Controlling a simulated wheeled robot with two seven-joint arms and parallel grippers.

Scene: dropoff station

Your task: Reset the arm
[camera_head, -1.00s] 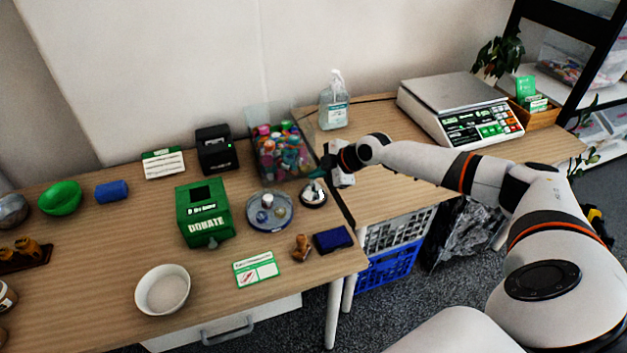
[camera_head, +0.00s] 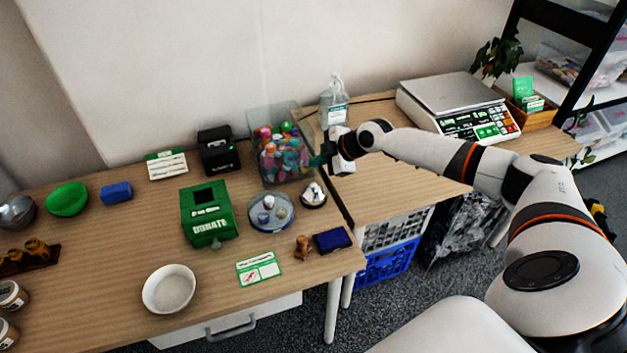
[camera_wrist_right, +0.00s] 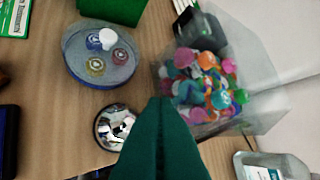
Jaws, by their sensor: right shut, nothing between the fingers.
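My right arm reaches in from the right side of the head view. Its gripper (camera_head: 318,161) is shut and empty, held above the desk close to the right side of the clear bin of colourful items (camera_head: 283,155). In the right wrist view the dark green fingers (camera_wrist_right: 160,105) are together, with nothing between them. My left gripper is not in view.
A round tray (camera_head: 270,227), a green donation box (camera_head: 207,214) and a white bowl (camera_head: 168,289) stand on the left desk (camera_head: 110,265). A sanitizer bottle (camera_head: 334,101) and a scale (camera_head: 452,95) stand on the right desk, which has clear surface in front.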

